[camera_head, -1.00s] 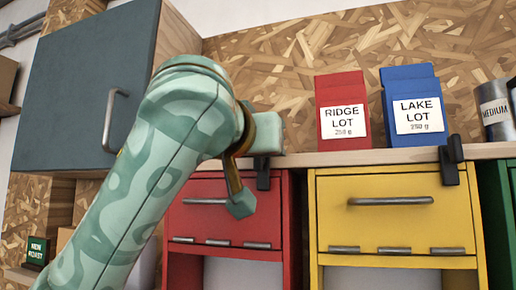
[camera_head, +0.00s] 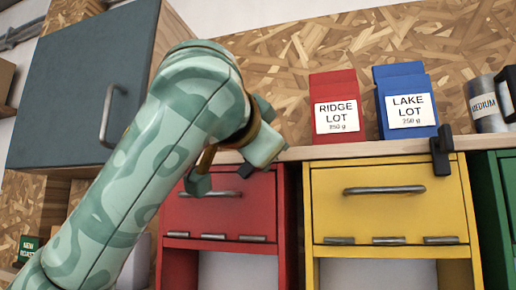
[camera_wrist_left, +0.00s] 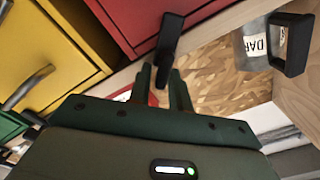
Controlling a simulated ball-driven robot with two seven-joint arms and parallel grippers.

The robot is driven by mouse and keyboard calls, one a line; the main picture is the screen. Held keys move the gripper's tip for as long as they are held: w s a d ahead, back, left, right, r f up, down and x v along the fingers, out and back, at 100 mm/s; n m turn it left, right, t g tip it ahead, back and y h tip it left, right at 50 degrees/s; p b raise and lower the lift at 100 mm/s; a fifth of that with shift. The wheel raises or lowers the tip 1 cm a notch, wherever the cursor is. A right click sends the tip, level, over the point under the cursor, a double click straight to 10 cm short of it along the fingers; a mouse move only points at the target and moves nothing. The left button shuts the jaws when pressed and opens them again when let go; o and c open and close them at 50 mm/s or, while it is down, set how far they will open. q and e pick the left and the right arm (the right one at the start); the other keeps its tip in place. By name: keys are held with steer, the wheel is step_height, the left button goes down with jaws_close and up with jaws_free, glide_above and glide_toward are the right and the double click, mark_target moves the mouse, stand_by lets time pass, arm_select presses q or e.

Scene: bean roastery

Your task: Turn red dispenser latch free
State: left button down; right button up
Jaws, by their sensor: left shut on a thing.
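The red dispenser (camera_head: 220,214) hangs under the shelf, left of the yellow one. Its black latch (camera_head: 246,170) shows only in part in the head view, slanted at the dispenser's top edge beside my wrist. In the left wrist view the latch (camera_wrist_left: 170,38) is a dark bar across the shelf edge by the red front (camera_wrist_left: 125,18). My left gripper (camera_wrist_left: 162,80) is shut on the latch's end, one finger on each side. In the head view my arm hides the fingertips. My right gripper is not in view.
The yellow dispenser (camera_head: 390,205) has its own upright black latch (camera_head: 441,151). A red bag (camera_head: 335,108), a blue bag (camera_head: 405,102) and a grey canister (camera_head: 484,104) stand on the shelf (camera_head: 370,146). A blue-grey cabinet (camera_head: 75,85) is at the upper left.

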arm_select(q)
steer(key=m, duration=0.4)
steer(key=shift+d+f+m+b, duration=0.2)
steer(key=shift+f+m+b, duration=0.05)
steer(key=shift+m+b, duration=0.15)
steer(key=shift+s+d+f+m, duration=0.1)
steer(key=shift+f+m, duration=0.1)
steer(key=shift+m, duration=0.95)
steer(key=shift+f+m, duration=0.15)
steer(key=shift+m, duration=1)
steer(key=shift+f, duration=0.1)
steer(key=c, duration=1.5)
jaws_free()
steer(key=b+v, duration=0.8)
steer(key=v, duration=0.8)
steer(key=shift+s, duration=0.2)
